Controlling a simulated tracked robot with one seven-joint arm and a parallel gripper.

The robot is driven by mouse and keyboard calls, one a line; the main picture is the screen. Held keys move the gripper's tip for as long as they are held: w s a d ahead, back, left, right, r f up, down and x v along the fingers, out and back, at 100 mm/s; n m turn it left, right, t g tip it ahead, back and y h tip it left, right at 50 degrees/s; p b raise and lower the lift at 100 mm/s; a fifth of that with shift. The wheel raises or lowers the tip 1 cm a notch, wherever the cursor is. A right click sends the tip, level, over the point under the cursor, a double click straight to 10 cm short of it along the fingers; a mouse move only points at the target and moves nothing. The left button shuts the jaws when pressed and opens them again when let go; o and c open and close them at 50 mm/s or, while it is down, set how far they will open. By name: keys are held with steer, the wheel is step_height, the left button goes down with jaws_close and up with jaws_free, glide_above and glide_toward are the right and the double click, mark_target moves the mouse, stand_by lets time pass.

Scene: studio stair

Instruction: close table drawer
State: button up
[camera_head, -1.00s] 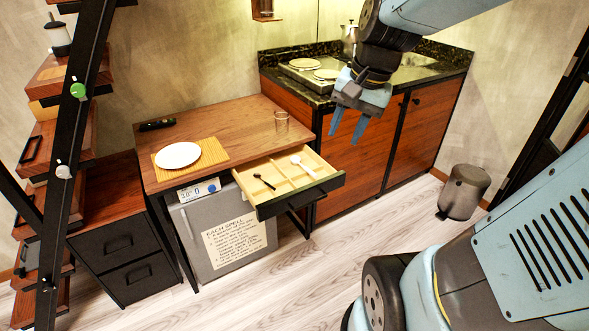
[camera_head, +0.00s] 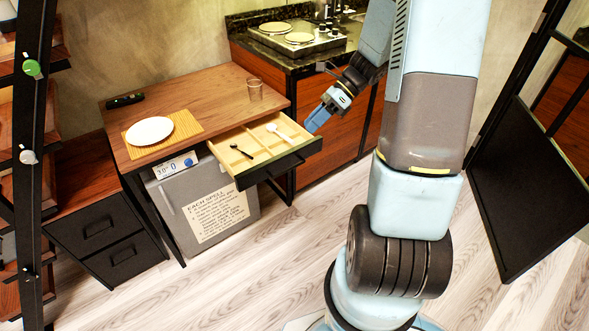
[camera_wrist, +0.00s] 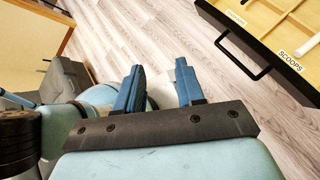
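The wooden table (camera_head: 205,90) has its drawer (camera_head: 264,147) pulled out. The drawer has light wooden compartments and a dark front with a black bar handle; a dark spoon lies in one compartment and a white scoop in another. In the wrist view the drawer front (camera_wrist: 235,38) and handle show at the upper right, with a "SCOOPS" label. My gripper (camera_head: 312,124) is just right of the drawer front in the head view. In the wrist view my gripper's blue fingers (camera_wrist: 156,82) are apart with nothing between them, clear of the handle.
On the tabletop are a white plate (camera_head: 149,130) on a yellow mat, a glass (camera_head: 255,90) and a dark remote (camera_head: 125,101). A small fridge (camera_head: 203,200) stands beneath. A kitchen counter (camera_head: 345,110) is behind my gripper. The floor before the drawer is open.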

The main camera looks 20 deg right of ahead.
steer(key=w+d+f+m+t+y, duration=0.25)
steer(key=d+f+m+t, duration=0.2)
steer(key=f+m, duration=0.65)
steer(key=w+d+f+m+t+y, duration=0.1)
steer(key=d+f+m+t+y, duration=0.3)
steer(key=f+m, duration=0.75)
steer(key=w+a+f+n, duration=0.1)
steer(key=w+a+f, duration=0.1)
steer(key=a, duration=0.3)
steer(key=w+a+f+n+h, duration=0.1)
steer(key=w+a+f, duration=0.1)
steer(key=w+a, duration=0.2)
steer(key=a, duration=0.2)
steer(key=shift+a, duration=0.3)
steer(key=shift+w+h, duration=0.1)
steer(key=shift+h, duration=0.15)
steer(key=shift+c, duration=0.5)
jaws_close()
